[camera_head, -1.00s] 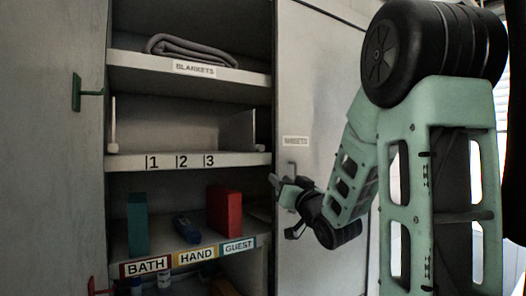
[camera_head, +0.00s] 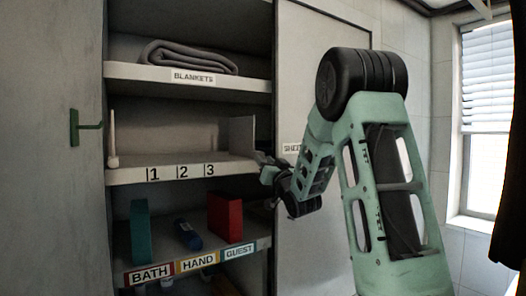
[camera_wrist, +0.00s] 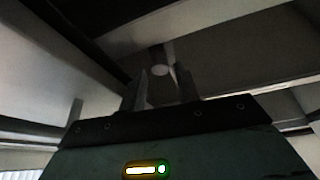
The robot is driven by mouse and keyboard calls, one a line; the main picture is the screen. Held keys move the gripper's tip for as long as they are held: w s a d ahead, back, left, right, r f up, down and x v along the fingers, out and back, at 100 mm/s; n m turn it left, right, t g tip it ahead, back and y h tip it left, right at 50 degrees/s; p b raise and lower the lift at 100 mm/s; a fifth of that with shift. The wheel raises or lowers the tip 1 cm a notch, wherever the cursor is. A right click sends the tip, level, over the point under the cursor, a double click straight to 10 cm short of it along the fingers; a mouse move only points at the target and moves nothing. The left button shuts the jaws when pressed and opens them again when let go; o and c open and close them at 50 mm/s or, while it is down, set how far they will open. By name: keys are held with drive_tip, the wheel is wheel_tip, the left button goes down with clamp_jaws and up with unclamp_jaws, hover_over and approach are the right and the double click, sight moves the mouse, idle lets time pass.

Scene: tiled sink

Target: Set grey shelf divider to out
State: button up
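The grey shelf divider (camera_head: 242,133) stands upright at the right end of the middle shelf (camera_head: 137,175), the one marked 1, 2, 3. My gripper (camera_head: 266,166) is at that shelf's right front corner, just right of and below the divider's front edge. In the wrist view, my gripper's two fingers (camera_wrist: 161,92) are apart. A pale round knob end (camera_wrist: 160,70) shows between or just beyond them. I cannot tell whether they touch it, or whether it belongs to the divider. My arm hides part of the cabinet's right side.
A white upright peg (camera_head: 113,142) stands at the shelf's left end. Above is a folded grey blanket (camera_head: 188,57). Below stand a teal box (camera_head: 140,231), a blue bottle (camera_head: 188,234) and a red box (camera_head: 225,217). A green handle (camera_head: 84,127) projects from the left door.

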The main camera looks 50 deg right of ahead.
drive_tip(key=shift+p+x, duration=0.35)
drive_tip(key=shift+x, duration=0.9)
clamp_jaws()
drive_tip(key=w+a+b, duration=0.2)
drive_tip(key=a+b, duration=0.6)
drive_tip(key=a, duration=0.2)
drive_tip(key=shift+w, duration=0.4)
unclamp_jaws()
drive_tip(key=shift+a, duration=0.15)
